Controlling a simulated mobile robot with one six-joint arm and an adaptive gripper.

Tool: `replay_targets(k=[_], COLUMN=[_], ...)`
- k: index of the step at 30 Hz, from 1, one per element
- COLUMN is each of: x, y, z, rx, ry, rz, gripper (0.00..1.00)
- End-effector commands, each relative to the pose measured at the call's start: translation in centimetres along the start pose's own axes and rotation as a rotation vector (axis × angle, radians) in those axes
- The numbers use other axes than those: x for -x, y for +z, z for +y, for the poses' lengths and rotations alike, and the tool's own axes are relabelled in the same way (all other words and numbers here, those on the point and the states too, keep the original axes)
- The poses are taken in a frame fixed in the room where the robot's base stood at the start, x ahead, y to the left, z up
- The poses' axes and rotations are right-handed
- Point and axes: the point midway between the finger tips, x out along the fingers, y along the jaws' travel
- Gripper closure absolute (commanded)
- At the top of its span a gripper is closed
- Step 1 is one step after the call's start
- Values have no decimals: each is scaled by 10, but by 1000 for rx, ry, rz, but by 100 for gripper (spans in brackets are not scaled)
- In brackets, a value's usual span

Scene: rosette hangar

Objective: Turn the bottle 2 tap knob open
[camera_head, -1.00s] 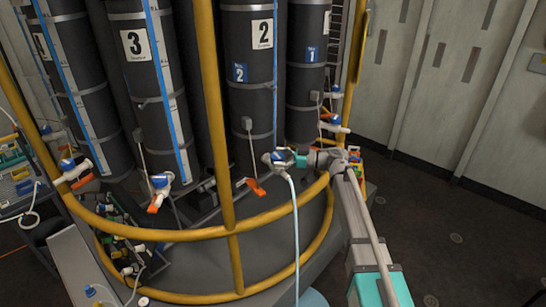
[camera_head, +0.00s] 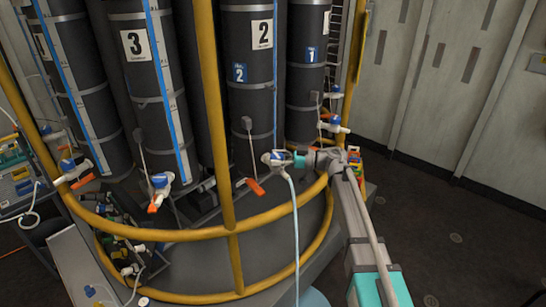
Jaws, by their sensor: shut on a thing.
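Bottle 2 (camera_head: 250,100) is a tall dark cylinder with a white "2" label and a small blue "2" tag. Its tap (camera_head: 270,158) has a white body and a blue knob (camera_head: 279,155), in front of the bottle near the yellow rail. A pale hose runs down from the tap. My gripper (camera_head: 288,157) reaches in from the right and is shut on the blue knob. The jaws partly hide the knob, so its exact angle is hard to tell.
A yellow guard rail (camera_head: 265,217) curves in front of the bottles, with an upright post (camera_head: 211,100) left of bottle 2. Bottle 3 (camera_head: 150,100) and bottle 1 (camera_head: 305,80) stand on either side with their own taps. Open floor (camera_head: 450,220) lies to the right.

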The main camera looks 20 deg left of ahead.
Motion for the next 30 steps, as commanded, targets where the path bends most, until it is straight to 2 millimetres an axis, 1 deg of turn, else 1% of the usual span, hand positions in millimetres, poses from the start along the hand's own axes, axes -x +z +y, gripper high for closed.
replay_targets(k=[1, 4, 9, 17, 18, 23, 24, 30], x=[0, -1, 0, 0, 0, 0, 0, 0], y=[-1, -1, -2, -2, -2, -2, -2, -1], z=[6, 7, 7, 6, 6, 5, 5, 3], rx=[0, 0, 0, -1, -1, -1, 0, 0], ry=[-7, -45, -93, -96, -96, -97, -98, -100], rz=[4, 5, 6, 7, 8, 6, 5, 4], gripper=[87, 87, 87, 87, 35, 6, 4, 4])
